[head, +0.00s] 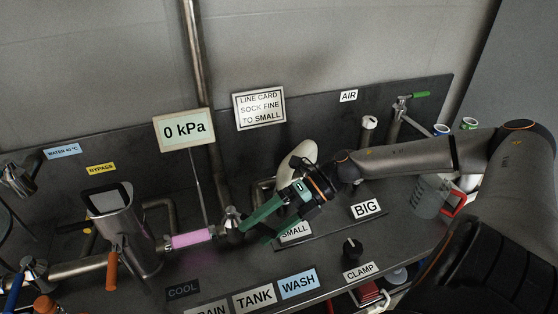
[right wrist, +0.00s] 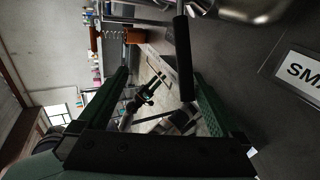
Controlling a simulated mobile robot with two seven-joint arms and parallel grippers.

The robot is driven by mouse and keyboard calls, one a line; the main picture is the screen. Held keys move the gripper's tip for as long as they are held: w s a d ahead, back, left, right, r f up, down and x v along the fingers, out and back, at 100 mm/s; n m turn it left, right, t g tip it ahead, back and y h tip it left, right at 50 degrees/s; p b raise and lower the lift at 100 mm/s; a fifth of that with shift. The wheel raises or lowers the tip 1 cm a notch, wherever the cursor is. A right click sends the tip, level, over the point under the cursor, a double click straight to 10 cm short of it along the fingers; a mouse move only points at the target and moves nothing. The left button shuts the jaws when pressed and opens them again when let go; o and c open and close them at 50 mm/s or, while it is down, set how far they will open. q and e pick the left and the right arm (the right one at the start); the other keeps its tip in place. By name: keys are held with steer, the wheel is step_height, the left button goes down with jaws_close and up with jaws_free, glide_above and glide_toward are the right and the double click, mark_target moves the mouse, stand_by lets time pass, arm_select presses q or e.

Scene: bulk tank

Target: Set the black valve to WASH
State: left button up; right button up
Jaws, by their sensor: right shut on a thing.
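The black valve's handle shows as a black bar (right wrist: 183,60) between the green fingers in the right wrist view. In the head view the handle is hidden at my right gripper, beside the steel pipe fitting (head: 232,218). My right gripper (head: 253,233) reaches in from the right and is shut on the black handle. The WASH label (head: 298,283) is at the front edge, right of the TANK label (head: 254,297) and the partly cut-off DRAIN label (head: 208,309). Where the handle points cannot be told. My left gripper is not in view.
A pink sleeve (head: 193,239) is on the pipe left of my gripper, with a steel jug (head: 122,235) beyond it. The SMALL label (head: 295,231) and BIG label (head: 366,208) lie close to my right gripper. A black CLAMP knob (head: 352,247) stands near the front edge.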

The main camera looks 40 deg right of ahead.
steer(key=shift+w+d+r, duration=0.85)
steer(key=shift+d+r, duration=0.15)
steer(key=shift+r, duration=0.1)
steer(key=shift+w+d+r+b, duration=0.15)
steer(key=shift+w+d+b, duration=0.2)
steer(key=shift+d, duration=0.3)
steer(key=shift+w+d+r+b, duration=0.1)
steer(key=shift+w+d+b, duration=0.25)
steer(key=shift+d, duration=0.3)
steer(key=shift+w+d+r+b, duration=0.1)
steer(key=shift+d+r+b, duration=0.05)
steer(key=shift+d+b, duration=0.3)
steer(key=shift+w+d+r+b, duration=0.1)
steer(key=shift+d+b, duration=0.15)
steer(key=shift+d, duration=0.25)
steer(key=shift+c, duration=0.4)
steer(key=shift+w+d+r+b, duration=0.1)
steer(key=shift+w+d+b, duration=0.15)
steer(key=shift+d, duration=0.3)
steer(key=shift+w+d+f+b, duration=0.1)
steer(key=shift+w+d+b, duration=0.1)
steer(key=shift+d+b, duration=0.25)
steer(key=shift+w+d+r+b, duration=0.1)
steer(key=shift+w+d+b, duration=0.1)
steer(key=shift+d, duration=0.4)
